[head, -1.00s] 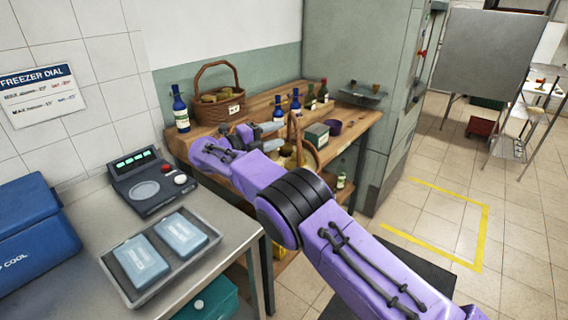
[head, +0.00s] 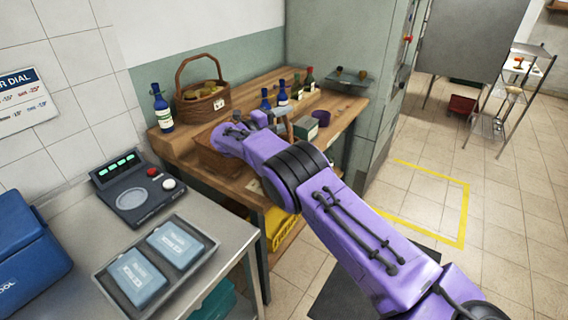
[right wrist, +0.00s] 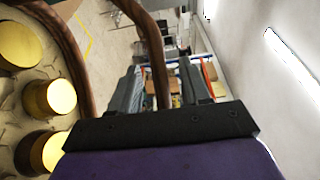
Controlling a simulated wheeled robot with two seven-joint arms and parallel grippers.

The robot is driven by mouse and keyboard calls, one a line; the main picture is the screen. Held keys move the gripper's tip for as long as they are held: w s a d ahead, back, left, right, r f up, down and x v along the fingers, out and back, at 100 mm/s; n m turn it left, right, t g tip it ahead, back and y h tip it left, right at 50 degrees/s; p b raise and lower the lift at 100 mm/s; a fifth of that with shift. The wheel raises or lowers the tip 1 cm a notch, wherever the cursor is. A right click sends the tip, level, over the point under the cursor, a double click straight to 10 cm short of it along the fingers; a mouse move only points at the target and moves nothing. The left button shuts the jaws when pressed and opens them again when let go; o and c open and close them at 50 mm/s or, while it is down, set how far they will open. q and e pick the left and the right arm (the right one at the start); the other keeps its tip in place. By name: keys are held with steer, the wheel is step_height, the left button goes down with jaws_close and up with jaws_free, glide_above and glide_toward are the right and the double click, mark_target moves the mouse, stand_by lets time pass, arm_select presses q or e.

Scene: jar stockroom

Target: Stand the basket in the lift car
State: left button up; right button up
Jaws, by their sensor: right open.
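A brown wicker basket (head: 213,160) stands on the wooden bench, partly hidden behind my right arm in the head view. In the right wrist view, jars with gold lids (right wrist: 61,97) are at the left, beside a brown basket handle (right wrist: 155,60). My right gripper (right wrist: 165,80) is open, and a strip of the handle runs between its fingers. I cannot tell whether they touch it. In the head view my right gripper (head: 262,120) is over the bench. A second wicker basket (head: 200,103) with jars stands behind at the left. I cannot make out a lift car.
The wooden bench (head: 178,150) also bears blue bottles (head: 161,108), dark bottles and a green box (head: 306,128). A steel counter (head: 215,228) with a tray and a scale is in front. A grey-green cabinet (head: 385,100) stands right of the bench. Yellow-marked floor (head: 420,205) is clear.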

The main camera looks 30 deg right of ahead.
steer(key=shift+s+d, duration=0.2)
steer(key=shift+d, duration=0.05)
steer(key=shift+w+a, duration=0.15)
steer(key=shift+a, duration=0.05)
jaws_close()
stand_by(0.9)
steer(key=shift+d+r, duration=0.1)
